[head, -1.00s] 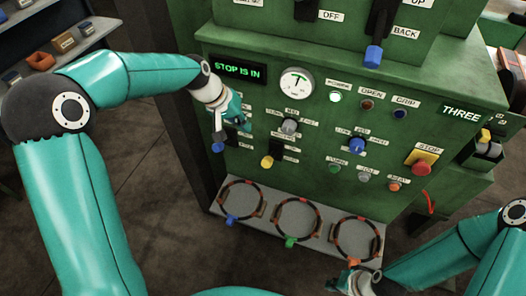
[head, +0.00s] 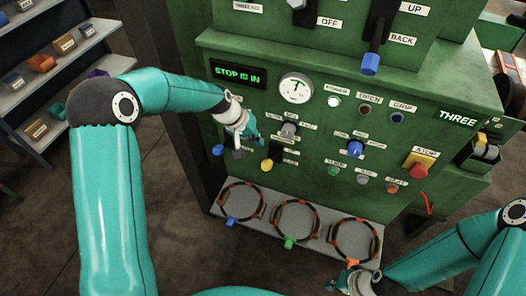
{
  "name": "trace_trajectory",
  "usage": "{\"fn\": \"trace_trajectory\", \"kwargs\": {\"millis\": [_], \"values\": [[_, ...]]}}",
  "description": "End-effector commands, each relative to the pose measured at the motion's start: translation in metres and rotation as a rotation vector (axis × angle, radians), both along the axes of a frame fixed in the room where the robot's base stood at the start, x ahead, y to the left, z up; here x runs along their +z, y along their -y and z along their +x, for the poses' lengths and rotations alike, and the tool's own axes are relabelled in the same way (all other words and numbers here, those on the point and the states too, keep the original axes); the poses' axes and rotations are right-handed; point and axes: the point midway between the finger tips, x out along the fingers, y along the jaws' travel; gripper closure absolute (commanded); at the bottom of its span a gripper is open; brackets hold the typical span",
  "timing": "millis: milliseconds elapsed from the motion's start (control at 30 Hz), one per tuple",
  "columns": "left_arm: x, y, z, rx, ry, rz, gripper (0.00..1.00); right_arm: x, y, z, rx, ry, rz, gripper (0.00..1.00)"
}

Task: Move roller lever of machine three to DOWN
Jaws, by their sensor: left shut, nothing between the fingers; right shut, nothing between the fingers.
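The green machine marked THREE (head: 458,118) stands in front of me, its display (head: 238,75) reading "STOP IS IN". Low on its left side are a blue-tipped lever (head: 218,150), a grey-tipped one (head: 238,154) and a yellow-tipped one (head: 267,165). I cannot read which is the roller lever; my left gripper hides part of this area. My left gripper (head: 249,134) is shut and empty in front of the panel, above the grey and yellow tips; contact cannot be told. My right gripper (head: 345,283) is shut and empty at the bottom, near the orange-tagged ring.
A ledge (head: 222,206) below the panel holds three rings with blue, green and orange tags. A red stop button (head: 418,170) and a blue selector knob (head: 355,148) are on the right. A large blue-tipped lever (head: 370,64) hangs above, by a BACK label. Shelves stand at left.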

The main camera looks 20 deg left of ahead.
Motion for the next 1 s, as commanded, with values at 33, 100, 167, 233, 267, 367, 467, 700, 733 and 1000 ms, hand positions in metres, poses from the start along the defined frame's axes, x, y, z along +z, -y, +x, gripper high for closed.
{"fn": "trace_trajectory", "kwargs": {"millis": [33,100,167,233,267,367,467,700,733,1000], "values": [[-0.008,0.004,0.002,-0.001,-0.004,-0.001,1.0,0.005,0.0,0.0,0.0,0.0,0.0,1.0],[-0.017,0.009,-0.001,0.0,-0.004,0.0,1.0,0.008,0.0,0.0,0.0,0.0,0.0,1.0],[-0.024,0.012,-0.006,0.0,-0.004,0.0,1.0,0.011,0.0,0.0,0.0,0.0,0.0,1.0],[-0.031,0.016,-0.009,-0.001,-0.003,0.0,1.0,0.013,0.0,0.0,0.0,0.0,0.0,1.0],[-0.033,0.017,-0.011,0.0,-0.002,-0.001,1.0,0.013,0.0,0.0,0.0,0.0,0.0,1.0],[-0.039,0.02,-0.013,0.001,-0.002,-0.001,1.0,0.014,0.0,0.0,0.0,0.0,0.0,1.0],[-0.041,0.021,-0.014,0.002,0.0,0.001,1.0,0.015,0.0,0.0,0.0,0.0,0.0,1.0],[-0.042,0.021,-0.015,0.002,0.0,0.001,1.0,0.014,0.0,0.0,0.0,0.0,0.0,1.0],[-0.042,0.026,-0.015,-0.001,0.0,0.0,1.0,0.014,0.0,0.0,0.001,-0.001,0.0,1.0],[-0.046,0.024,-0.015,-0.005,0.014,0.0,1.0,0.003,0.0,0.0,0.0,0.0,0.0,1.0]]}}
